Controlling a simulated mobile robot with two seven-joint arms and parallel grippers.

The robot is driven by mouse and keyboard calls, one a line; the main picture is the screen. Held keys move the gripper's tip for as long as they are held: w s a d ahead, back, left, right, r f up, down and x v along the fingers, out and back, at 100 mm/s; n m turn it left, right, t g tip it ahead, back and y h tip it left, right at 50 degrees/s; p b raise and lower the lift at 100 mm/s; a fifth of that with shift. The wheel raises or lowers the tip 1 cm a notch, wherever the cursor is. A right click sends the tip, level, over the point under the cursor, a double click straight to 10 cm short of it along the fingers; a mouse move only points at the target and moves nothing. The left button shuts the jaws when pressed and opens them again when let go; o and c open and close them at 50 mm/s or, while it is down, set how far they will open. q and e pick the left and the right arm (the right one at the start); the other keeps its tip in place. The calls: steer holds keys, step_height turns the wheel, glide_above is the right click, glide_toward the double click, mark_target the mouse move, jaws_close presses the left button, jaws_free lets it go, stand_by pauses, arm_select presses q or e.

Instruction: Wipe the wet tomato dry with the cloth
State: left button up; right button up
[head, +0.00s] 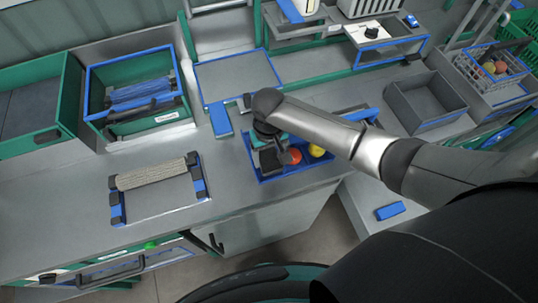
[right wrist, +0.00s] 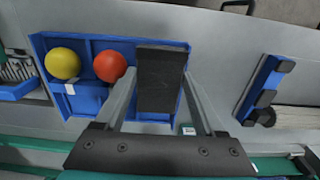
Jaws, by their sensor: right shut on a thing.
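A red tomato (head: 295,155) and a yellow tomato (head: 316,150) sit in a blue compartment tray (right wrist: 38,45). They show side by side in the right wrist view, red (right wrist: 110,66) and yellow (right wrist: 62,64). I cannot tell which is wet. My right gripper (right wrist: 158,85) is over the tray, beside the red tomato. It is shut on a dark grey flat piece (right wrist: 160,75), which may be the folded cloth; its material is unclear. The piece also shows in the head view (head: 270,161). My left gripper is out of view.
A beige ribbed roll (head: 152,172) lies on a blue-ended stand (head: 160,200) at the left. Green crates (head: 30,145) stand behind it. A grey bin (head: 424,101) is at the right. The grey counter between stand and tray is clear.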

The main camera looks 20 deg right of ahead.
steer(key=shift+f, duration=0.35)
stand_by(0.9)
steer(key=shift+w, duration=0.2)
steer(key=shift+w+f+b, duration=0.1)
steer(key=shift+w+b, duration=0.6)
steer(key=shift+w, duration=0.1)
steer(key=shift+c, duration=0.6)
steer(key=shift+s+p, duration=1.3)
steer(key=shift+p, duration=0.25)
steer(key=shift+s+d+p, duration=0.1)
steer(key=shift+s+p, duration=0.75)
steer(key=shift+s, duration=0.15)
